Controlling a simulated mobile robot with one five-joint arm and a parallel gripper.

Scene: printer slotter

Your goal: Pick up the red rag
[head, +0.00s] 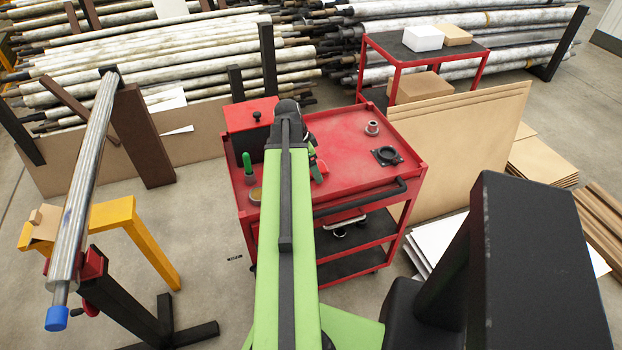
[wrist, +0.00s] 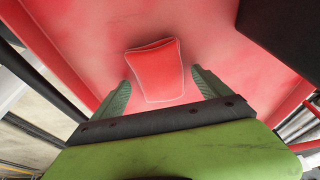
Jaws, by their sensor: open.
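The red rag (wrist: 156,72) lies on the red cart top (wrist: 213,48) in the wrist view. It is a small folded piece with pale edges, close in colour to the cart. My gripper (wrist: 159,90) is open, with one green finger on each side of the rag's near part. The fingers do not appear to press on the rag, and I cannot tell how high they are above the surface. In the head view my arm hides the rag, and only part of my gripper (head: 316,165) shows above the cart top (head: 345,135).
A black ring-shaped part (head: 386,156), a small metal fitting (head: 372,128) and a green-handled tool (head: 248,165) are on the cart. A red box (head: 250,114) stands at its back left. A metal roller (head: 85,190) on a stand is to the left. Cardboard sheets (head: 455,150) lean at right.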

